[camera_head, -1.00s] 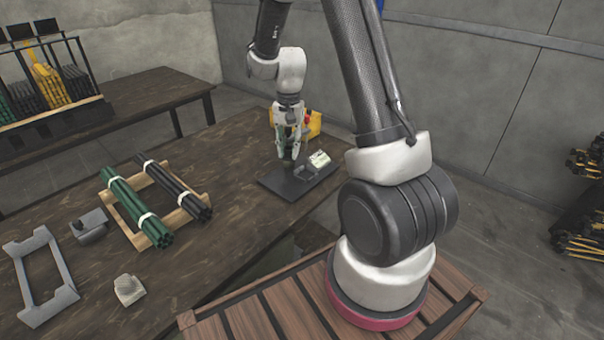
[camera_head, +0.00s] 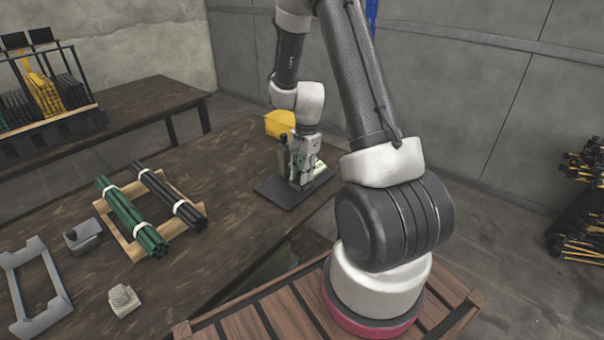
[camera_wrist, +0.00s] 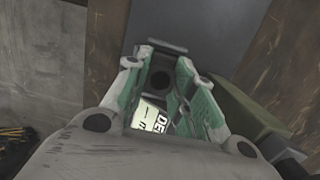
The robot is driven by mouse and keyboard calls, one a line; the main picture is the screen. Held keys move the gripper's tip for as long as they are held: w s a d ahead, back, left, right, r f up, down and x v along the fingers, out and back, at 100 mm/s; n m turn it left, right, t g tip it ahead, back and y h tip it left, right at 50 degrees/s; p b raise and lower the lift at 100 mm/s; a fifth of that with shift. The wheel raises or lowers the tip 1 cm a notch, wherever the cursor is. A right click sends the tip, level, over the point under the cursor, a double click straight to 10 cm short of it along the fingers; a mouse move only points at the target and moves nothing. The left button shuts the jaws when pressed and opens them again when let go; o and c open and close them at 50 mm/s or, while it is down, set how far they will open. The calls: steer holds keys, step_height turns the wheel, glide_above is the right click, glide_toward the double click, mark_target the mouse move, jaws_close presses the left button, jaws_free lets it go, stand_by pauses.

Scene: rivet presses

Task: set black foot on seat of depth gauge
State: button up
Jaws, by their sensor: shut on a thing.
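The depth gauge has a dark flat base plate (camera_head: 275,193) on the far right part of the table, with a dark green post (camera_head: 283,156) standing on it. My gripper (camera_head: 300,182) is low over the middle of the plate, right of the post, and covers the seat. In the wrist view my gripper (camera_wrist: 160,62) has green pads closed around a dark piece with a round top, the black foot (camera_wrist: 160,80). The gauge's cream label (camera_wrist: 152,116) shows below it. I cannot tell whether the foot touches the seat.
A yellow block (camera_head: 280,123) stands behind the plate. Green rods (camera_head: 130,215) and black rods (camera_head: 170,195) lie on a wooden rack to the left. A grey frame (camera_head: 38,290), a grey block (camera_head: 82,234) and a pale block (camera_head: 124,299) lie nearer.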

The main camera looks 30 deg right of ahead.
steer(key=shift+f, duration=0.25)
steer(key=o, duration=0.9)
steer(key=shift+c, duration=0.2)
step_height(320, 180, up, 12)
steer(key=d, duration=0.1)
step_height(320, 180, up, 8)
steer(key=n+t, duration=0.1)
steer(key=n, duration=0.2)
glide_above(305, 186)
steer(key=s+a+r+n+t, duration=0.1)
steer(key=s+r+n, duration=0.2)
steer(key=s, duration=0.3)
steer(key=s+a+r+n+t+h, duration=0.1)
steer(key=s+a+r+n, duration=0.1)
steer(key=s+r+n, duration=0.2)
steer(key=s+a+r+n+t, duration=0.1)
steer(key=s+r+n, duration=0.3)
steer(key=s, duration=0.6)
steer(key=shift+a+t, duration=0.25)
steer(key=shift+t, duration=0.05)
steer(key=shift+s, duration=0.1)
